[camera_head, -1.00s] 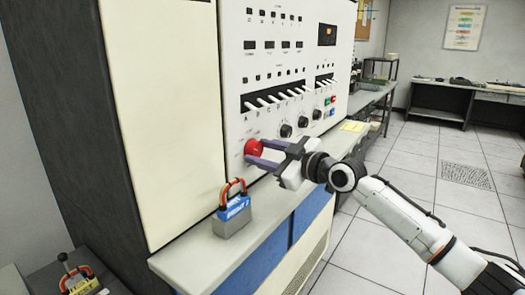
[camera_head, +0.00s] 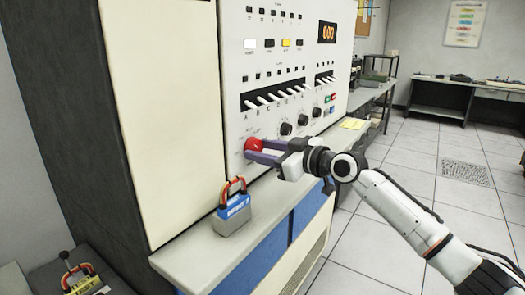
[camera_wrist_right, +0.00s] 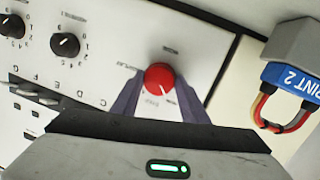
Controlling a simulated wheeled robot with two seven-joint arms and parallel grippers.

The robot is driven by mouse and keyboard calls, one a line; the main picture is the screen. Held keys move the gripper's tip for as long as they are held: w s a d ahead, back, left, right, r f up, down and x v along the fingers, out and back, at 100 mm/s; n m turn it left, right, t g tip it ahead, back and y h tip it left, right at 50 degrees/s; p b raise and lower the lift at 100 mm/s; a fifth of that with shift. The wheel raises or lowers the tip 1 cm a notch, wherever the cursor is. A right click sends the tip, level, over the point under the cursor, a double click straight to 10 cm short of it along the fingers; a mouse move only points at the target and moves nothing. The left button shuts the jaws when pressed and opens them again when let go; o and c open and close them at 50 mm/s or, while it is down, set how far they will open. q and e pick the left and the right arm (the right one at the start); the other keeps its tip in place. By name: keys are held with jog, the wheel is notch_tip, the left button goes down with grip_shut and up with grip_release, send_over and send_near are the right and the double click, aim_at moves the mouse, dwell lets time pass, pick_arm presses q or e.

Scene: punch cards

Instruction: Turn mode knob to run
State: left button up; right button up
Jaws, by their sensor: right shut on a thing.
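The red mode knob (camera_head: 254,145) is at the lower left of the white control panel (camera_head: 240,95). It also shows in the right wrist view (camera_wrist_right: 159,77), with a light pointer mark and small labels around it that I cannot read surely. My right gripper (camera_head: 258,151) has its two purple-grey fingers around the knob and is shut on it; in the right wrist view the fingers (camera_wrist_right: 160,95) stand on either side of it. A display (camera_head: 327,32) on the panel is lit orange, and one indicator below is lit yellow. My left gripper is not in view.
A blue and grey padlock-like block labelled PRINT 2 (camera_head: 232,214) stands on the grey ledge (camera_head: 195,262) below the knob. Black knobs (camera_head: 286,128) and a row of white switches sit right of and above the red knob. The floor at right is clear.

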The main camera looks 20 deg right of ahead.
jog(key=o, duration=1.1)
jog(key=shift+c, duration=0.2)
jog(key=b+v, duration=0.2)
jog(key=v, duration=0.8)
jog(key=shift+s, duration=0.15)
